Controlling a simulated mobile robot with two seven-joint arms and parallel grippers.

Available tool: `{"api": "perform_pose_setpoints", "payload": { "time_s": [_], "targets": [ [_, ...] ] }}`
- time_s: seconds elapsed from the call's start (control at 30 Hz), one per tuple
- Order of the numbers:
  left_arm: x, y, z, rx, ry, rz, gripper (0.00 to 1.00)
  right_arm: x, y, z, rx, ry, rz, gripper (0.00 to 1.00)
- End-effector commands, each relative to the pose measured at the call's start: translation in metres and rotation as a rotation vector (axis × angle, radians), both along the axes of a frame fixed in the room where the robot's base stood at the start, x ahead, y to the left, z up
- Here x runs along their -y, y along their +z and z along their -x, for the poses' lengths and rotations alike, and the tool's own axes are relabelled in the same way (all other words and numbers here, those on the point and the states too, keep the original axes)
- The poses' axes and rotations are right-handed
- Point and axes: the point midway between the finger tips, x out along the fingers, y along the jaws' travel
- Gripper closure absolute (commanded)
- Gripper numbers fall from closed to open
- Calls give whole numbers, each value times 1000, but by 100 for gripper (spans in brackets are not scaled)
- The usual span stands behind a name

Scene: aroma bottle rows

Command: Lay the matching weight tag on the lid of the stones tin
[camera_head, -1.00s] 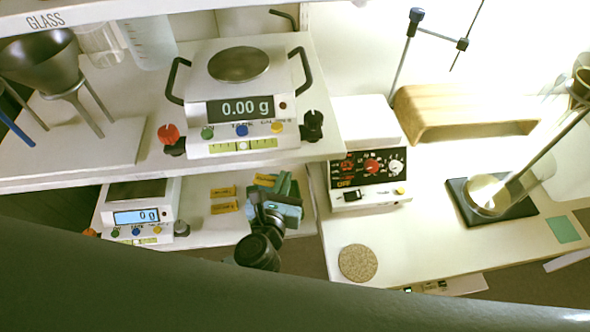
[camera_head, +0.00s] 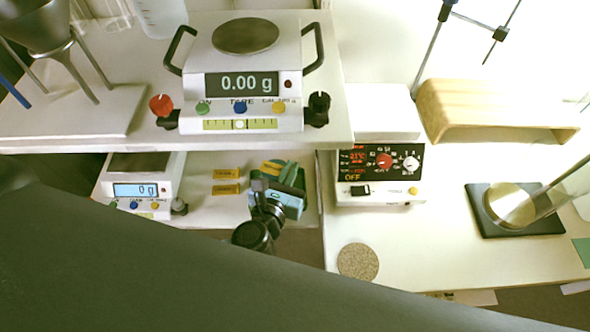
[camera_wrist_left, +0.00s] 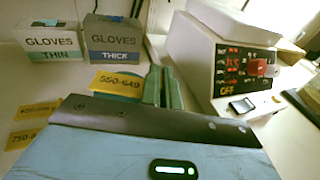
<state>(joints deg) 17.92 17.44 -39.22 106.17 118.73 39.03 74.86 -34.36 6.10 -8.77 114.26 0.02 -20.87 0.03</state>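My left gripper (camera_head: 272,168), with teal body and green fingers, is low over the lower shelf; its fingers (camera_wrist_left: 162,88) show close together in the left wrist view. A yellow tag reading 550-649 (camera_wrist_left: 118,84) sits right beside the fingers and also shows in the head view (camera_head: 271,168). I cannot tell whether it is gripped or just beside them. Two more yellow tags, (camera_head: 226,174) and (camera_head: 226,189), lie on the shelf to the left; one begins with 750 (camera_wrist_left: 22,138). I cannot make out a stones tin. My right gripper is not in view.
A small balance (camera_head: 140,190) reading 0 g is left of the tags. A larger balance (camera_head: 245,100) stands on the shelf above. A hotplate (camera_head: 380,175) is to the right, with a cork disc (camera_head: 358,262) in front. Two glove boxes, (camera_wrist_left: 50,40) and (camera_wrist_left: 114,40), stand behind.

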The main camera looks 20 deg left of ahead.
Motion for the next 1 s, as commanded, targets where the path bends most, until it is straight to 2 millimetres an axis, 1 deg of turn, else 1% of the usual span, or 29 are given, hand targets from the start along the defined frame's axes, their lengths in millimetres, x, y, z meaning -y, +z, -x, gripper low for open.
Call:
{"api": "perform_pose_setpoints", "payload": {
  "time_s": [0.03, 0.17, 0.57, 0.77, 1.0],
  "targets": [
    [0, 3, -1, 4, 1, 0, 100, 0, 3, -2, 6, 0, 0, 14],
    [0, 2, -1, 4, 1, 0, 100, -1, 5, -5, 14, 0, -2, 14],
    [0, -9, 0, 1, 1, 0, 100, -1, -6, 3, -7, 2, -2, 14],
    [0, -8, -1, 3, 1, -1, 75, -1, -5, 3, -7, 2, -1, 14],
    [0, -8, -1, 3, 1, -1, 75, 0, -5, 3, -8, 3, 0, 14]
  ]
}}
